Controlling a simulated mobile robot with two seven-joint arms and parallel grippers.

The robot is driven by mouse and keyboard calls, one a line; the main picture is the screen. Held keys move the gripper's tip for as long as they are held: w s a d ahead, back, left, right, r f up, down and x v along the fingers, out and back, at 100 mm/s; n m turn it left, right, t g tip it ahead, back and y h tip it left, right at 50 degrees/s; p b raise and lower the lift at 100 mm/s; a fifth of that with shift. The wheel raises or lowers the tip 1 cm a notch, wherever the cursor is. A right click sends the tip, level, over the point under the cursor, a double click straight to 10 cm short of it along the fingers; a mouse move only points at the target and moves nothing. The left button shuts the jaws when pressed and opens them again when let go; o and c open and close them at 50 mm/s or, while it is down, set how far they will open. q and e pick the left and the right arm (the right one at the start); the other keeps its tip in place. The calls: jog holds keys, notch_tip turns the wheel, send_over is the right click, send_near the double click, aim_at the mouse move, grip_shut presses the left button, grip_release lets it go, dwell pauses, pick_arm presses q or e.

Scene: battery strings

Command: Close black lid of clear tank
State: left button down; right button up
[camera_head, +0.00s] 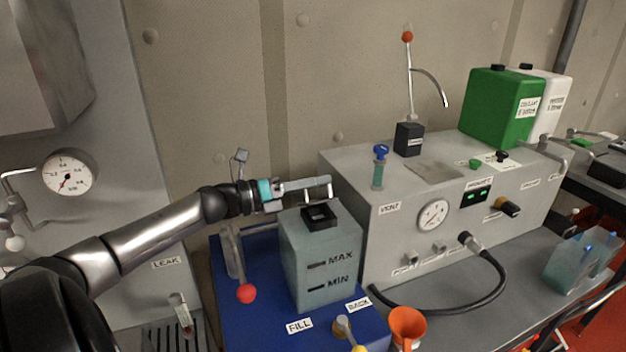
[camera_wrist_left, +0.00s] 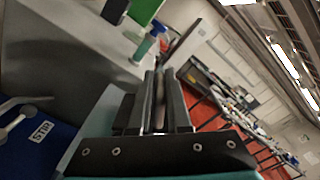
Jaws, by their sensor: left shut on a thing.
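The clear tank (camera_head: 322,262) is a grey-tinted box with MAX and MIN marks, upright on a blue base. A square black-rimmed opening (camera_head: 320,217) is on its top, with a dark middle. My left gripper (camera_head: 322,192) reaches in from the left, just above this opening. Part of the tank (camera_wrist_left: 95,125) shows beside the fingers there. My right gripper is not in view.
A red-ball lever (camera_head: 246,293) is at the tank's left. An orange funnel (camera_head: 407,324) is in front, near a black hose (camera_head: 470,312).

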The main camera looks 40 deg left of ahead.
aim_at(322, 201)
pick_arm(q)
jog(key=m, duration=0.1)
jog(key=d+m+b, duration=0.1)
jog(key=shift+s+d+f+m, duration=0.25)
jog(key=shift+s+f+m, duration=0.1)
jog(key=shift+f+m, duration=0.05)
jog(key=shift+s+d+f+m+b, duration=0.2)
jog(key=shift+d+f+m+b, duration=0.2)
jog(key=shift+m+b, duration=0.4)
jog(key=shift+s+d+f+m+b, duration=0.2)
jog(key=shift+d+f+m+b, duration=0.15)
jog(key=shift+m+b, duration=0.45)
jog(key=c, duration=0.9)
grip_release()
jog(key=shift+a+r, duration=0.1)
jog(key=b+v, duration=0.1)
jog(key=v, duration=1.4)
jog(key=shift+s+a, duration=0.1)
